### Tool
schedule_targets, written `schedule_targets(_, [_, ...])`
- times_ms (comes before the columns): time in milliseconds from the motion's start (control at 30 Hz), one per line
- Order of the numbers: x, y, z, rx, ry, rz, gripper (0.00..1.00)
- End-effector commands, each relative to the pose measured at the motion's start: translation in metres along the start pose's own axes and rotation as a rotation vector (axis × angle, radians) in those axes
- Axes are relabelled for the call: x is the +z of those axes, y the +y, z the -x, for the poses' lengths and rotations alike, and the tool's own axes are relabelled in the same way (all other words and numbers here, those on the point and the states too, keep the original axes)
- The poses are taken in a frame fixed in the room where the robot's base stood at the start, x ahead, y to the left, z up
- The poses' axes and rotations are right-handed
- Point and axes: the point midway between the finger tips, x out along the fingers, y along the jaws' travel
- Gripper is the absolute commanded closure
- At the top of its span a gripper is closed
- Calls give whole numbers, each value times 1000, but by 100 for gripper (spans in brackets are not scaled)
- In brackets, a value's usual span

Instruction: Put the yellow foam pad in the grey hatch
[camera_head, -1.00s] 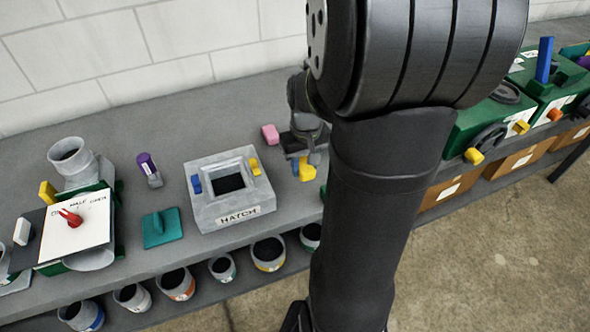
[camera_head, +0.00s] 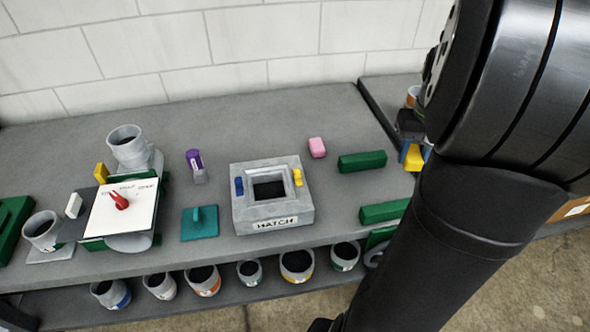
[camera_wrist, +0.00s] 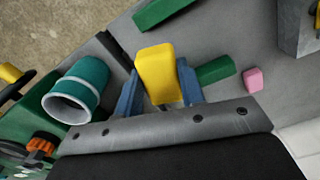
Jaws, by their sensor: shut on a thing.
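The yellow foam pad (camera_wrist: 159,74) is between the blue fingers of my gripper (camera_wrist: 158,92) in the wrist view, gripped and held above the bench. In the head view my gripper (camera_head: 411,150) is at the right, partly behind my arm, and a bit of the yellow pad (camera_head: 415,157) shows there. The grey hatch (camera_head: 298,212) is a square block labelled HATCH with a dark square opening, left of and apart from my gripper. It has a blue piece and a yellow piece on its rim. A corner of the hatch (camera_wrist: 291,30) shows at the wrist view's upper right.
A pink block (camera_head: 317,147) and two green bars (camera_head: 362,161) (camera_head: 384,211) lie between hatch and gripper. A teal plate with a handle (camera_head: 200,224) and a purple-topped piece (camera_head: 194,160) stand left of the hatch. A teal cup (camera_wrist: 82,84) is near the pad in the wrist view.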

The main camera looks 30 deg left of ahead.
Motion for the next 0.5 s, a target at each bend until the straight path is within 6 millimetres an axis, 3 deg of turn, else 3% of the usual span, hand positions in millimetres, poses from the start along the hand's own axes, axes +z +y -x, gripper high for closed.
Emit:
schedule_targets(100, [-22, 30, 15, 0, 1, -125, 86])
schedule_targets(300, [-46, 60, 32, 0, 1, -272, 86])
schedule_targets(433, [-61, 68, 40, 0, 1, -343, 86])
schedule_targets(500, [-74, 61, 42, 0, -1, -366, 86])
